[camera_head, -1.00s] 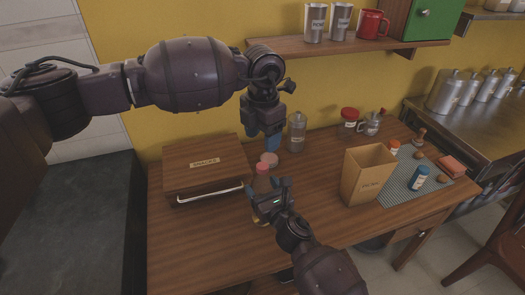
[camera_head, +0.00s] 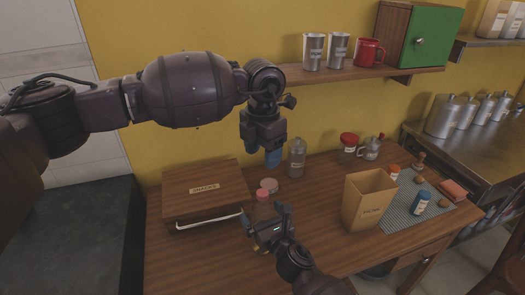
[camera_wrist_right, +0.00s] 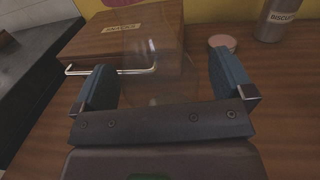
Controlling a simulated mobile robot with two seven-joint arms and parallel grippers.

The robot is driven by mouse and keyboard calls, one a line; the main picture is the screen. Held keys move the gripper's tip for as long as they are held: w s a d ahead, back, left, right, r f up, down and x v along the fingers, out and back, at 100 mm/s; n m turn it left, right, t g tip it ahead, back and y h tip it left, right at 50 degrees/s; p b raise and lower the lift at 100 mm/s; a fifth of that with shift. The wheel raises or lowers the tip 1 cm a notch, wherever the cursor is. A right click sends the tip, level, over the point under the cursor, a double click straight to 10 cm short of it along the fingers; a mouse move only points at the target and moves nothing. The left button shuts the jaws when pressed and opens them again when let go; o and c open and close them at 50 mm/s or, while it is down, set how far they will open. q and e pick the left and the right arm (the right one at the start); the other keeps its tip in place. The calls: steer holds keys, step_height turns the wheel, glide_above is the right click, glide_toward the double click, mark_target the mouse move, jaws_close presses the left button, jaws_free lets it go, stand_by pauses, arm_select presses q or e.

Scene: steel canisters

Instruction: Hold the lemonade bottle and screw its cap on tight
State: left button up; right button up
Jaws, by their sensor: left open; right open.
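The lemonade bottle (camera_head: 262,210) stands upright on the table, with a reddish top. In the right wrist view its see-through body (camera_wrist_right: 150,62) is between the fingers, with a pink part at the top edge. My right gripper (camera_head: 266,214) is open around the bottle; its fingers (camera_wrist_right: 162,68) look clear of it. My left gripper (camera_head: 262,154) is open and empty, pointing down above the table behind the bottle. A flat pink disc (camera_head: 269,185) lies on the table behind the bottle and also shows in the wrist view (camera_wrist_right: 222,42); whether it is the cap is unclear.
A wooden snacks box (camera_head: 205,180) with a metal handle is left of the bottle. A biscuits canister (camera_head: 296,160) stands behind, right of my left gripper. A brown open box (camera_head: 366,203) and a grey mat (camera_head: 400,215) with small jars lie right. A shelf (camera_head: 350,74) runs above.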

steer(key=v, duration=1.1)
steer(key=shift+p, duration=0.35)
